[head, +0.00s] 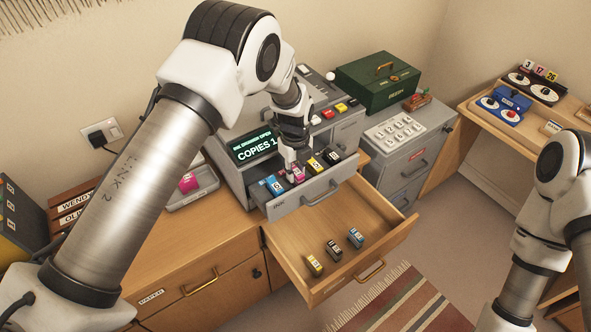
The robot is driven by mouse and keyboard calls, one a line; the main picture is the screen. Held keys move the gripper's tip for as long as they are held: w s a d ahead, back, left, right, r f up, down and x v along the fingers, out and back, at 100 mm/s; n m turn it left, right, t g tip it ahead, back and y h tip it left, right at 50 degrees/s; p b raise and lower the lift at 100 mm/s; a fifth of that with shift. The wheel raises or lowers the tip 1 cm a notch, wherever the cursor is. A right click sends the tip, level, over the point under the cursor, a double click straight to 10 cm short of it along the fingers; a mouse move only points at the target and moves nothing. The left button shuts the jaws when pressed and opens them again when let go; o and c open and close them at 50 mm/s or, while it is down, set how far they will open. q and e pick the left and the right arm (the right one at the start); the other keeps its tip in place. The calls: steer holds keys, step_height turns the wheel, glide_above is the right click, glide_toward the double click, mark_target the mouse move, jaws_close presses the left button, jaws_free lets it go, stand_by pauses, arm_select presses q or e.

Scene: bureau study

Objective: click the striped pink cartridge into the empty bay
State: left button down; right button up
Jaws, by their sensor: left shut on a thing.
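My left gripper (291,160) reaches down over the copier's open ink drawer (318,190) and is shut on a pink cartridge (298,175) with a pale label. This cartridge is at the slot between the blue cartridge (274,187) and the yellow cartridge (315,166); a black cartridge (332,158) sits at the right end. The fingers partly hide the pink cartridge and its bay, so I cannot tell how deep it sits or see stripes. My right gripper is out of view; only its arm shows at the right.
A pink block (188,183) lies in a grey tray (196,199) left of the copier. Below, an open wooden drawer (373,217) holds a yellow, a black and a blue cartridge. The copier display (255,147) reads "COPIES 1". A green box (378,84) stands behind right.

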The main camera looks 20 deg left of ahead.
mark_target(295, 171)
arm_select(q)
steer(key=shift+f+b, duration=0.35)
steer(key=shift+f, duration=0.45)
steer(key=c, duration=0.9)
jaws_free()
steer(key=shift+c, duration=0.2)
steer(key=shift+r, duration=0.15)
step_height(295, 171, up, 12)
